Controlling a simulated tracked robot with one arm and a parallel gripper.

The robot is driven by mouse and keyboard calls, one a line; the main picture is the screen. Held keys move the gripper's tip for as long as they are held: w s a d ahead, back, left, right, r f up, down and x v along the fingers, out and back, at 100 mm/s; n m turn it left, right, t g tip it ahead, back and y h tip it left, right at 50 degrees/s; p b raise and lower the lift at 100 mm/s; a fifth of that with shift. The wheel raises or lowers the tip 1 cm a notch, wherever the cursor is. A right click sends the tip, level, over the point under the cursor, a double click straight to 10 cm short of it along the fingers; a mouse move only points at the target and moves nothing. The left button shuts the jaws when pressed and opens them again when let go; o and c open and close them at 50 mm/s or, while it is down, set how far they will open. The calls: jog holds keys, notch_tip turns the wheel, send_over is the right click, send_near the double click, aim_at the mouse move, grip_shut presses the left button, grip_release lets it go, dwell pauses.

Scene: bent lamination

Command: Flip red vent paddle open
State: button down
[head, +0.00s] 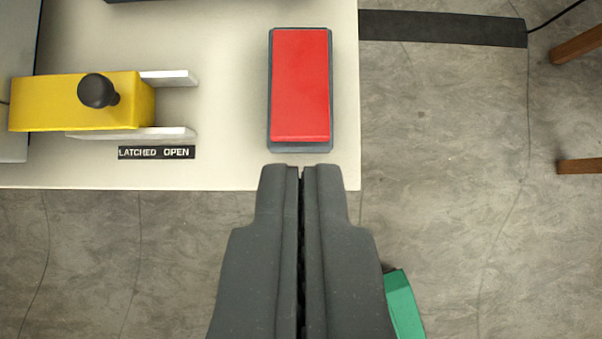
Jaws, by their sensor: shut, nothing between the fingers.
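The red vent paddle (300,85) is a long flat red plate on a dark grey base (300,146), near the right edge of a pale panel. It lies along the base and covers most of it; I cannot tell its tilt from above. My gripper (301,172) is shut and empty. Its fingertips overlap the panel's front edge in the picture, just below the near end of the paddle's base. I cannot tell their height above the panel or whether they touch the base.
Left on the pale panel (225,60) is a yellow block (50,103) with a black knob (98,91), between pale rails, above a "LATCHED OPEN" label (156,153). A green object (404,305) shows beside my gripper. Wooden legs (580,166) stand at right.

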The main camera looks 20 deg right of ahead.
jog(key=b, duration=0.1)
send_over(301, 119)
jog(key=s, duration=0.1)
notch_tip(301, 119, down, 7)
jog(key=shift+a+f, duration=0.1)
jog(key=shift+f, duration=0.05)
jog(key=f, duration=0.1)
jog(key=f+b, duration=0.1)
jog(key=f, duration=0.1)
jog(key=shift+s+a, duration=0.1)
jog(key=shift+s, duration=0.1)
jog(key=shift+f, duration=0.5)
jog(key=shift+s+a+f+b, duration=0.1)
jog(key=shift+s+f+b, duration=0.1)
jog(key=shift+f+b, duration=0.2)
jog(key=shift+t, duration=0.4)
jog(key=shift+w, duration=0.1)
jog(key=shift+r, duration=0.2)
